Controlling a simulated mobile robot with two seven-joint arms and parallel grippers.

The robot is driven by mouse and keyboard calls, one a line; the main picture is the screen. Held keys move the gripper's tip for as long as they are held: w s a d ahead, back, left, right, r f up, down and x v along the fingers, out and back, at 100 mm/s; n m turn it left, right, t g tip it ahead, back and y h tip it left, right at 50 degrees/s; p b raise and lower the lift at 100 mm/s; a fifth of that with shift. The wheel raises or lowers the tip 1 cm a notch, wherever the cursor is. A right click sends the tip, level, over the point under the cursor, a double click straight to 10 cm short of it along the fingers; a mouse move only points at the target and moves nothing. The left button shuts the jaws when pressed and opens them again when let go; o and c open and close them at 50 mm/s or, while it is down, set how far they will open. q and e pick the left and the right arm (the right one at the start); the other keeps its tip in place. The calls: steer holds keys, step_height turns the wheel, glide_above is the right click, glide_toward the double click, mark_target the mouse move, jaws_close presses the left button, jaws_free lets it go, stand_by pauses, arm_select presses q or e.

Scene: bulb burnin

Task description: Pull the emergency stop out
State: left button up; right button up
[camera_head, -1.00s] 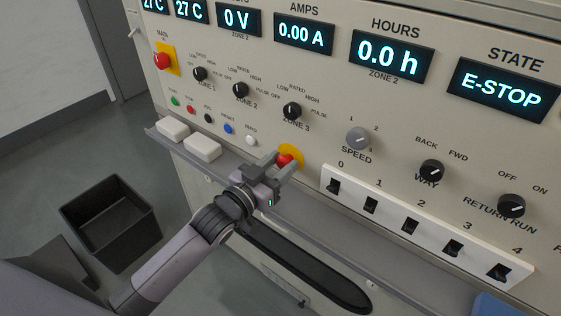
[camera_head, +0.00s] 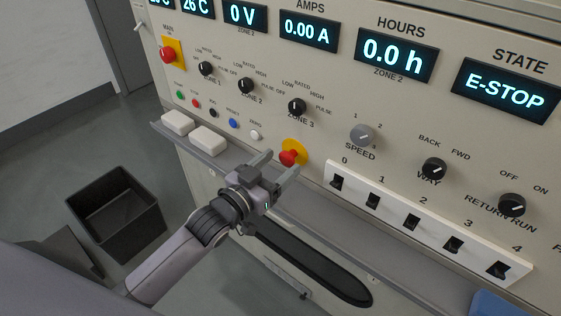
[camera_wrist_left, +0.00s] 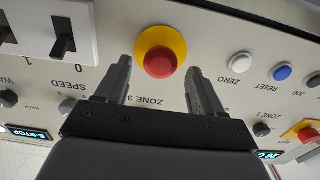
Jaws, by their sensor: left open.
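The emergency stop is a red mushroom button (camera_head: 288,158) on a round yellow plate (camera_head: 298,147), on the panel below the ZONE 3 knob. In the left wrist view the red button (camera_wrist_left: 160,63) shows between and beyond the fingertips. My left gripper (camera_head: 278,167) is open and empty, a little in front of the button and apart from it. Its two fingers show in the left wrist view (camera_wrist_left: 158,85). The STATE display (camera_head: 505,90) reads E-STOP. My right gripper is not in view.
A grey ledge (camera_head: 318,220) runs along the panel below the button, with two white blocks (camera_head: 208,140) at its left. A white strip of switches (camera_head: 425,228) is to the right. Another red button (camera_head: 168,55) on a yellow plate is at upper left. A black bin (camera_head: 115,212) stands on the floor.

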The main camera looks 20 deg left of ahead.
arm_select(q)
steer(key=shift+v, duration=2.9)
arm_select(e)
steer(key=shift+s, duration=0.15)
